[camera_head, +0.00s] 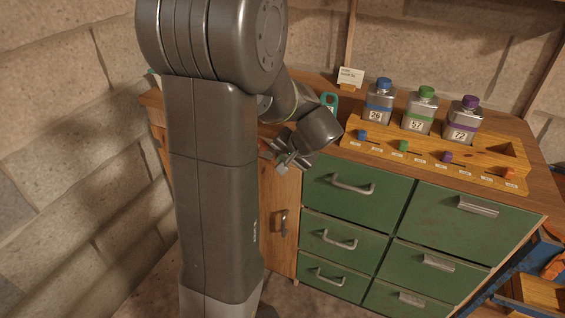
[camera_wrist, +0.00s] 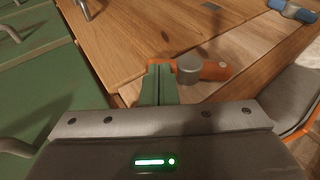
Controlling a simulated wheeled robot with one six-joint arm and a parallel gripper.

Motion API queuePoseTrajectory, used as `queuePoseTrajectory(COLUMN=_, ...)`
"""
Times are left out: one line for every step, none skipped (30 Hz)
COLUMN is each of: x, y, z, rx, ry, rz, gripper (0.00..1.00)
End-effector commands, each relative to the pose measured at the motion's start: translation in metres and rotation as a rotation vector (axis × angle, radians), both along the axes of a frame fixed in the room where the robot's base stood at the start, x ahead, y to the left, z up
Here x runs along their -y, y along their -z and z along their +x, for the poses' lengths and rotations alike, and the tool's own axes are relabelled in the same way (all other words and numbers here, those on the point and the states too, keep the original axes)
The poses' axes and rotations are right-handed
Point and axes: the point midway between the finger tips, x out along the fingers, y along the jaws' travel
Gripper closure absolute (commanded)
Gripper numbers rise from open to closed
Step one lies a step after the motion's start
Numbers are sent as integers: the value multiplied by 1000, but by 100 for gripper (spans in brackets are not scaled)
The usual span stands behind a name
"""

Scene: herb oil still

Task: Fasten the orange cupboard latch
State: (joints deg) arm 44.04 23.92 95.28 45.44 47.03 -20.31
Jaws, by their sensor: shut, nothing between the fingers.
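The orange latch (camera_wrist: 215,71) shows in the wrist view, with a round grey knob (camera_wrist: 188,68) on it. It lies across the pale wooden strip beside the cupboard door (camera_wrist: 130,35). My gripper (camera_wrist: 158,80) is shut and empty, its green-padded fingertips at the left end of the latch, just beside the knob. An orange edge shows at the fingertips; I cannot tell whether they touch the latch. In the head view my gripper (camera_head: 283,162) is at the upper part of the cupboard door (camera_head: 279,205), and the latch is hidden behind my arm and gripper.
Green drawers (camera_head: 358,188) with metal handles stand right of the door. The door handle (camera_head: 283,222) sticks out below my gripper. A blue latch-like piece (camera_wrist: 293,10) shows in the wrist view. Bottles (camera_head: 419,110) stand in a wooden rack on the counter.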

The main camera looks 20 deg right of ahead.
Motion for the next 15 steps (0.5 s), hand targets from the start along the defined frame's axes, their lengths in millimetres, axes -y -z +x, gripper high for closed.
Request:
queuePoseTrajectory(x=0, y=3, z=0, rx=7, ry=1, rz=5, gripper=100)
queuePoseTrajectory(x=0, y=3, z=0, rx=10, ry=1, rz=9, gripper=100)
queuePoseTrajectory(x=0, y=4, z=0, rx=15, ry=2, rz=13, gripper=100)
queuePoseTrajectory(x=1, y=4, z=0, rx=19, ry=1, rz=16, gripper=100)
queuePoseTrajectory(x=1, y=4, z=0, rx=23, ry=2, rz=19, gripper=100)
queuePoseTrajectory(x=1, y=5, z=-1, rx=28, ry=2, rz=25, gripper=100)
queuePoseTrajectory(x=1, y=5, z=-1, rx=32, ry=2, rz=28, gripper=100)
queuePoseTrajectory(x=1, y=5, z=-1, rx=36, ry=2, rz=32, gripper=100)
queuePoseTrajectory(x=1, y=5, z=-1, rx=41, ry=2, rz=35, gripper=100)
queuePoseTrajectory(x=1, y=6, z=-1, rx=46, ry=2, rz=38, gripper=100)
queuePoseTrajectory(x=1, y=6, z=0, rx=49, ry=1, rz=41, gripper=100)
queuePoseTrajectory(x=1, y=6, z=0, rx=56, ry=0, rz=46, gripper=100)
queuePoseTrajectory(x=1, y=6, z=0, rx=59, ry=1, rz=50, gripper=100)
queuePoseTrajectory(x=1, y=6, z=0, rx=64, ry=1, rz=53, gripper=100)
queuePoseTrajectory(x=1, y=7, z=-1, rx=69, ry=2, rz=57, gripper=100)
